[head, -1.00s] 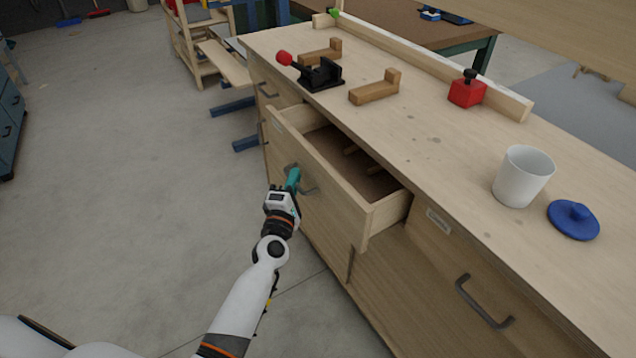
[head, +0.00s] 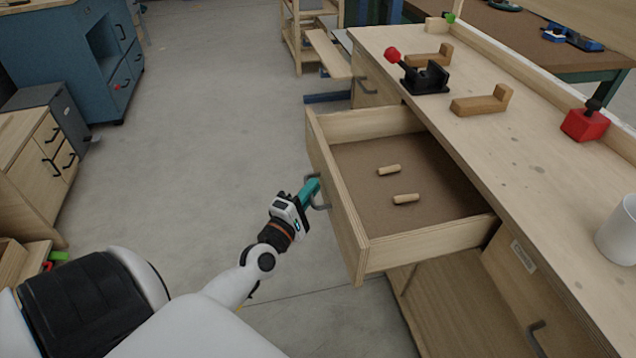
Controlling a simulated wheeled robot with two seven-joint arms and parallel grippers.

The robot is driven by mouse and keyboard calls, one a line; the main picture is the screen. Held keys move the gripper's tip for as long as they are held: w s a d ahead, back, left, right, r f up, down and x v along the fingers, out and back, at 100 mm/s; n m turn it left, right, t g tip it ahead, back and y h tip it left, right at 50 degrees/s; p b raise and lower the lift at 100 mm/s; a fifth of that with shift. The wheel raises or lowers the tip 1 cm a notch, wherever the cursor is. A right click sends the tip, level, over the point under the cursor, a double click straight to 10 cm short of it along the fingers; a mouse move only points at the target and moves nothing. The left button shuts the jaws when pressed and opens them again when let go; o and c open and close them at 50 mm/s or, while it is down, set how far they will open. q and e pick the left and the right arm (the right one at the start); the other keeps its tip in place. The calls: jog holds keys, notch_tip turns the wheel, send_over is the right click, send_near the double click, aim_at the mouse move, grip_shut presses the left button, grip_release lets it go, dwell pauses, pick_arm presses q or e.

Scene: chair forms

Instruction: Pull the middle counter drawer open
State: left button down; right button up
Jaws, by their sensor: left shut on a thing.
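The middle counter drawer (head: 345,215) stands well out from the wooden counter (head: 500,125). Its brown floor shows, with two short wooden dowels (head: 389,170) lying on it. The grey bar handle (head: 322,206) is on the drawer's front face. My left gripper (head: 312,188) is at this handle with its teal fingers shut on it; the fingers hide part of the handle. My right gripper is not in view.
On the counter stand a black clamp with a red knob (head: 425,78), wooden blocks (head: 482,101), a red block (head: 585,122) and a white cup (head: 618,232). Blue cabinets (head: 75,55) stand at the left. The floor (head: 215,130) between is clear.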

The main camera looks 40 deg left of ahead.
pick_arm(q)
jog(key=c, duration=1.5)
grip_release()
jog(key=shift+s, duration=0.1)
jog(key=shift+s+f, duration=0.15)
jog(key=shift+s, duration=0.15)
jog(key=s+d+f+b, duration=0.1)
jog(key=s, duration=1)
jog(key=shift+d+f+b, duration=0.2)
jog(key=shift+d+b, duration=0.1)
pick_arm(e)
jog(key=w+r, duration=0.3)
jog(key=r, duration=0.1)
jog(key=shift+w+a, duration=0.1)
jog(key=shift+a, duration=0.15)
